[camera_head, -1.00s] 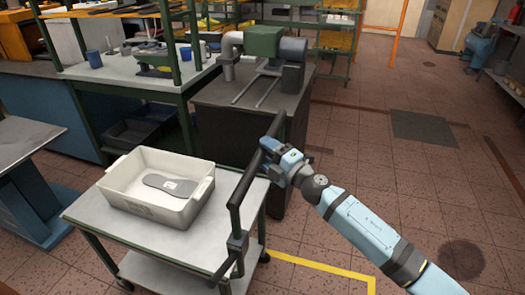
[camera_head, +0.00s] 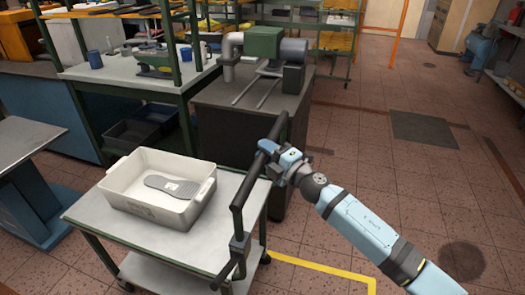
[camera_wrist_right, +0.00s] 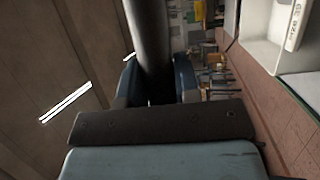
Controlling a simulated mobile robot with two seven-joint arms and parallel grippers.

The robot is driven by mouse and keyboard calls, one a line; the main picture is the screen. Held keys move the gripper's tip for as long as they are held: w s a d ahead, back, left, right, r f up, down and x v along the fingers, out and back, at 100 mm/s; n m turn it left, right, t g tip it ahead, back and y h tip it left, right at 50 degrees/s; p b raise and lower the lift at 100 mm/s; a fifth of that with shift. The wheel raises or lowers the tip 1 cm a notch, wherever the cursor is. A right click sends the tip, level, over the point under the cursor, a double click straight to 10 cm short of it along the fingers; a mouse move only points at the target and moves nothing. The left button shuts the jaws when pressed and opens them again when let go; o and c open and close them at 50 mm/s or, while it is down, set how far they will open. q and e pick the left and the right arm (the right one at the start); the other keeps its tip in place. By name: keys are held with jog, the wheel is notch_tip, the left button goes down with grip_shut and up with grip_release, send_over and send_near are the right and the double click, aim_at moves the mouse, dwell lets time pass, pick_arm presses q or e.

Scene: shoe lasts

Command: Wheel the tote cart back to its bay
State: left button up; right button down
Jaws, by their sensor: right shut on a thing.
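The tote cart (camera_head: 90,212) stands at the lower left of the head view, with a grey top and dark green legs on casters. A white tote (camera_head: 152,212) sits on its top with a grey shoe sole (camera_head: 172,186) inside. The cart's black handle (camera_head: 247,190) rises along its right side. My right gripper (camera_head: 270,150) is shut on the upper part of this handle. In the right wrist view the dark handle bar (camera_wrist_right: 148,40) runs between the two blue fingers (camera_wrist_right: 155,85). My left gripper is not in view.
A yellow floor line (camera_head: 320,266) runs beside the cart's right side. A dark cabinet with a green machine (camera_head: 264,42) stands just behind the handle. A workbench (camera_head: 130,82) is behind the cart, and a blue-legged table (camera_head: 28,195) is at its left. Tiled floor is open at right.

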jog(key=s+d, duration=0.5)
jog(key=d, duration=1)
jog(key=s+d, duration=0.5)
jog(key=d, duration=1.1)
jog(key=s+d, duration=0.4)
jog(key=d, duration=1.1)
jog(key=shift+s+d+b, duration=0.2)
jog(key=shift+s+b, duration=0.1)
jog(key=shift+s, duration=0.1)
jog(key=shift+d+r, duration=0.1)
jog(key=c, duration=1.2)
grip_release()
jog(key=shift+c, duration=0.2)
jog(key=o, duration=0.4)
jog(key=shift+s+d, duration=0.2)
jog(key=shift+d, duration=0.1)
jog(key=shift+c, duration=0.2)
jog(key=shift+o, duration=0.2)
jog(key=shift+s+d, duration=0.1)
jog(key=shift+d, duration=0.05)
jog(key=v, duration=1.3)
jog(key=shift+s+f+p, duration=0.2)
jog(key=shift+f+p, duration=0.05)
jog(key=shift+p, duration=0.15)
